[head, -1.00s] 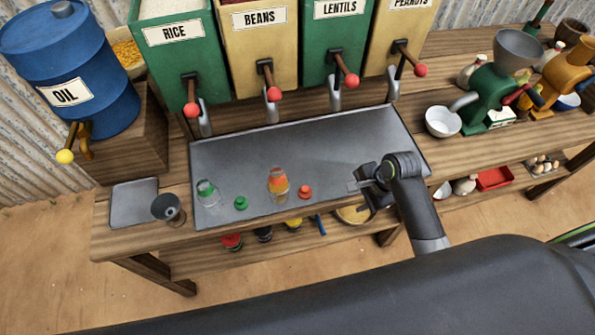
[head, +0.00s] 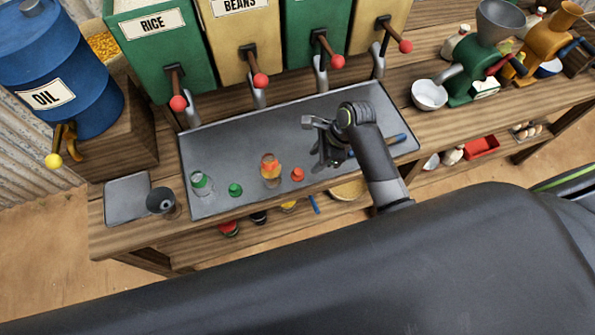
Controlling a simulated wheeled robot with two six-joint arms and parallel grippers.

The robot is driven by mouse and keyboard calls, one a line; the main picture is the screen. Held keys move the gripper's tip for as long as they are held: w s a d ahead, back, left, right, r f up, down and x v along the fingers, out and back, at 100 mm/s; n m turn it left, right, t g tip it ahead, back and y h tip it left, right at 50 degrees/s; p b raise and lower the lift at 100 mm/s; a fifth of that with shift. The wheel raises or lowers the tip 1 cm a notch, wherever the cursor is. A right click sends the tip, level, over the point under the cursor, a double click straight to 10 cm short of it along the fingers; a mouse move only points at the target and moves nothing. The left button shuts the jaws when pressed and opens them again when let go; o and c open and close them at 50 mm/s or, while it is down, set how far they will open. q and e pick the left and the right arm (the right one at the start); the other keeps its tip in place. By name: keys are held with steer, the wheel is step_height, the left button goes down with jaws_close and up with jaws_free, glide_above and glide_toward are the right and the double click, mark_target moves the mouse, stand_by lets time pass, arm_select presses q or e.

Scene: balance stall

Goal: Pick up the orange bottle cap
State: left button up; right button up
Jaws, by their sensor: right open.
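The orange bottle cap (head: 297,174) lies on the grey metal tray (head: 235,144), near its front edge. A clear bottle with orange and yellow contents (head: 270,170) stands just to its left. My right gripper (head: 311,142) is over the tray, up and to the right of the cap, with its jaws apart and nothing seen between them. It does not touch the cap. My left gripper is not in view.
A green cap (head: 235,189) and a clear bottle with green (head: 201,183) stand further left on the tray. A blue stick-like thing (head: 390,145) lies at the tray's right. Dispensers with red-knobbed levers (head: 260,80) line the back. A dark cup (head: 161,201) stands at left.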

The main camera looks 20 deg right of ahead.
mark_target(301, 171)
steer(key=x, duration=0.3)
steer(key=shift+f, duration=0.1)
steer(key=x, duration=0.2)
steer(key=p+x, duration=0.1)
steer(key=x, duration=0.1)
steer(key=shift+w+a, duration=0.25)
steer(key=shift+a, duration=0.15)
steer(key=shift+a+f, duration=0.2)
steer(key=shift+f, duration=0.2)
steer(key=c, duration=0.6)
